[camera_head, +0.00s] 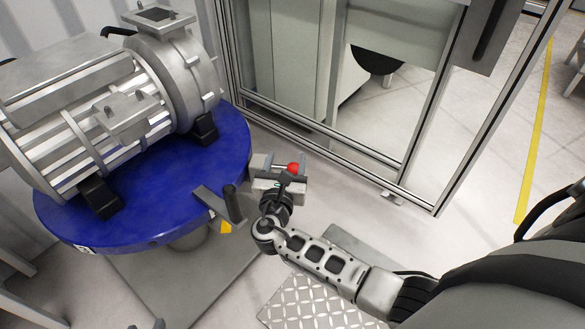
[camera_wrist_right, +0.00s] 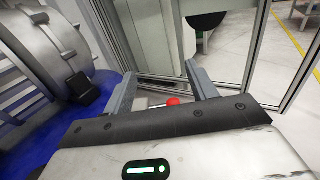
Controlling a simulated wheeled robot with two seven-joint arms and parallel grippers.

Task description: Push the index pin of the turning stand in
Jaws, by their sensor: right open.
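The index pin shows as a red knob (camera_head: 293,168) beside the right edge of the blue round turning stand (camera_head: 225,150). In the right wrist view the red knob (camera_wrist_right: 172,101) appears between my two fingers, nearer the right one, with a short pale rod to its left. My right gripper (camera_head: 281,171) is open, its jaws spread around the knob area. I cannot tell whether a finger touches the knob. The gripper partly hides the pin's mount. My left gripper is not in view.
A large grey motor (camera_head: 95,115) is on the blue stand. A dark handle (camera_head: 232,203) sticks out at the stand's edge, left of my right gripper. A framed glass panel (camera_head: 380,90) stands behind. A chequered metal step (camera_head: 315,305) lies below my right arm.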

